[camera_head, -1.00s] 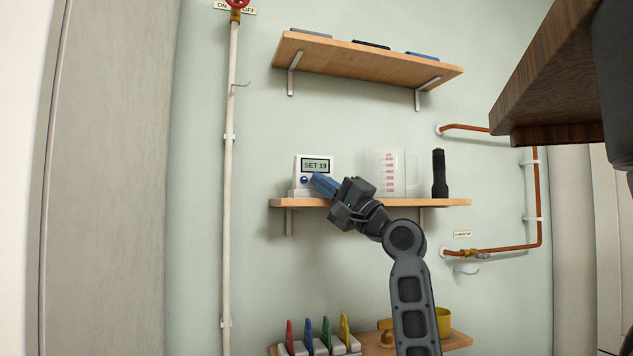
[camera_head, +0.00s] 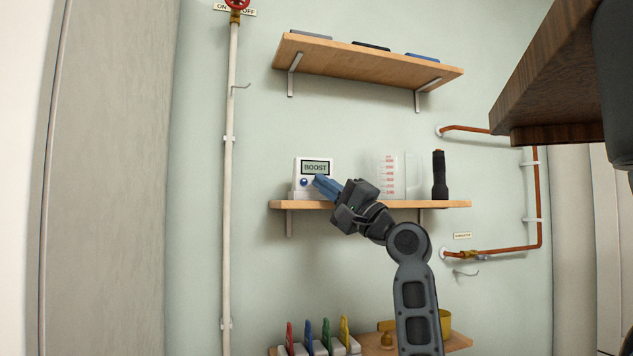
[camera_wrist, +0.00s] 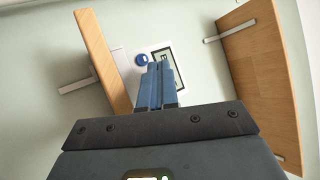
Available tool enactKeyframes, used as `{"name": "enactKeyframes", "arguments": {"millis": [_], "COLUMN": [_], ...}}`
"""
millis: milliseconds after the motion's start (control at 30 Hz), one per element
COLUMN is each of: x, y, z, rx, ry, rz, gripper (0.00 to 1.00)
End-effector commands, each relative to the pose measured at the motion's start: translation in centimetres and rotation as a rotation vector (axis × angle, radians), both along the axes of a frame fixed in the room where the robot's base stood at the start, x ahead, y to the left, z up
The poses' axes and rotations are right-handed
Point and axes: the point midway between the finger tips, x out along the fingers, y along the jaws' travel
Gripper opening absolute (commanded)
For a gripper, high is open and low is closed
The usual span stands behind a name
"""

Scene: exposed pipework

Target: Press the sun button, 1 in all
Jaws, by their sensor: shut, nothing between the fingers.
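A white control unit (camera_head: 299,166) stands on the middle wooden shelf, and its small screen (camera_head: 315,168) reads "BOOST". A round blue button (camera_head: 304,182) shows on its front below the screen, at the left; it also shows in the wrist view (camera_wrist: 141,59). The sun button cannot be picked out; the lower right of the unit's front is hidden behind my fingers. My gripper (camera_head: 319,181) is shut and empty, its blue fingertips at the unit's front, right of the blue button. In the wrist view the fingers (camera_wrist: 159,68) point at the unit; I cannot tell whether they touch it.
The middle shelf (camera_head: 440,203) also holds a clear measuring jug (camera_head: 388,175) and a black flashlight (camera_head: 439,176) to the right. An upper shelf (camera_head: 365,67) hangs above. A white vertical pipe (camera_head: 229,180) runs at the left, and a dark wooden edge (camera_head: 545,134) juts in at upper right.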

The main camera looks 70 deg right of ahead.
Motion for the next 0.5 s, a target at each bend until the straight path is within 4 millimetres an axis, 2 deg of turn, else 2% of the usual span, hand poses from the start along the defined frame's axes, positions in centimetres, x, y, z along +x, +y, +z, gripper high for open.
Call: {"name": "enactKeyframes", "arguments": {"millis": [500], "x": [-0.72], "y": [0.86], "z": [0.07], "rx": [0.001], "ry": [0.0], "rz": [0.001], "gripper": [0.0]}}
